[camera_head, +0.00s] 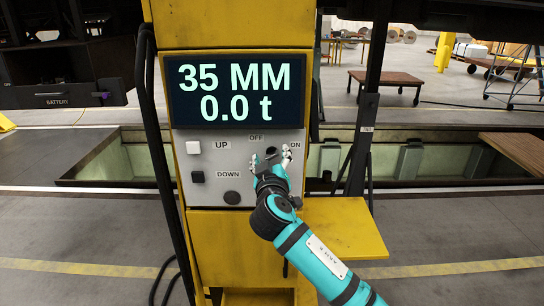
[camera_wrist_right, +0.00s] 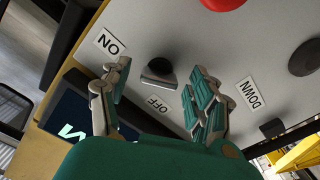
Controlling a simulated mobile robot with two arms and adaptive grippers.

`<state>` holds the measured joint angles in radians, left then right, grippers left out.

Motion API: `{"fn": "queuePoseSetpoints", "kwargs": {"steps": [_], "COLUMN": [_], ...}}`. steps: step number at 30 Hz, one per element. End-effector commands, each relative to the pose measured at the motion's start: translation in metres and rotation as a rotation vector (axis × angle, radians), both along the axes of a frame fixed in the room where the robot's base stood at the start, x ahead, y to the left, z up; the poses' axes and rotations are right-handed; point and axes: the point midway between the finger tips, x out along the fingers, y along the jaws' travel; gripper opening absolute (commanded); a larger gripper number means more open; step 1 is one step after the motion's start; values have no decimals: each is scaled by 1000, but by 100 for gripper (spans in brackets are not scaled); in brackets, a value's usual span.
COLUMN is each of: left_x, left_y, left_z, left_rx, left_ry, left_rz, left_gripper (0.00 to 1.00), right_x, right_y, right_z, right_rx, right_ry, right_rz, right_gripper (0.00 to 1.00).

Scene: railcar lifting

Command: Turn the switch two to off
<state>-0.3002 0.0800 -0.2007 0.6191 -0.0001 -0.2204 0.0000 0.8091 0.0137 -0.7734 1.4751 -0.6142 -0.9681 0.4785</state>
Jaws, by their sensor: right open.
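The rotary switch (camera_wrist_right: 160,72) is a dark round knob with a grey bar handle on the grey control panel (camera_head: 213,163). In the right wrist view it sits between an ON label (camera_wrist_right: 110,42) and an OFF label (camera_wrist_right: 158,104). The handle lies on the knob's OFF-label side; its exact setting I cannot tell. My right gripper (camera_head: 272,156) is open in front of the panel. In the right wrist view its fingers (camera_wrist_right: 160,88) are spread to either side of the switch, with no clear contact. My left gripper is in neither view.
A screen (camera_head: 238,90) reading "35 MM 0.0 t" is above the panel. A white button (camera_head: 193,147) beside UP and a black button (camera_head: 197,177) beside DOWN are at left. A red button (camera_wrist_right: 222,3) is near the switch. A yellow shelf (camera_head: 340,228) juts out below right.

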Motion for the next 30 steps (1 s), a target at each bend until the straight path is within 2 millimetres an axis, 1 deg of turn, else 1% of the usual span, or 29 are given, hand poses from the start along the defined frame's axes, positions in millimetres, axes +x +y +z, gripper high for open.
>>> {"fn": "queuePoseSetpoints", "kwargs": {"steps": [8, 18, 21, 30], "left_x": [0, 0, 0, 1], "left_y": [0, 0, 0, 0], "left_z": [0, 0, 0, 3], "left_rx": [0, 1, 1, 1], "left_ry": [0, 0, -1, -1], "left_rz": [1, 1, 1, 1], "left_gripper": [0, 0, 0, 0], "right_x": [1, 1, 1, 1], "right_y": [0, 0, 0, 0], "right_z": [0, 0, 0, 0], "right_rx": [0, 0, 0, -42], "right_ry": [-1, 0, 0, 0], "right_rz": [1, 0, 0, 0], "right_gripper": [62, 17, 6, 6]}}
